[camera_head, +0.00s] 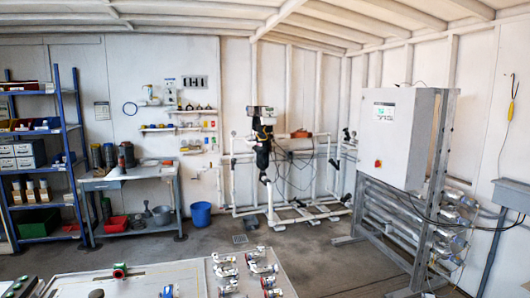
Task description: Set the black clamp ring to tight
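No black clamp ring can be made out for certain at this distance. At the right, a grey cabinet (398,138) stands on a metal frame above several horizontal steel tubes (392,212). The tube ends at the right (455,232) have small fittings, too small to tell whether one is a black ring or how it is set. My gripper is not in view.
A light bench (150,283) with several valves (245,268) spans the near left. White pipework (285,205) stands at the back wall. A workbench (128,181), blue shelving (62,95) and blue bucket (201,213) are at left. The floor (320,255) between is clear.

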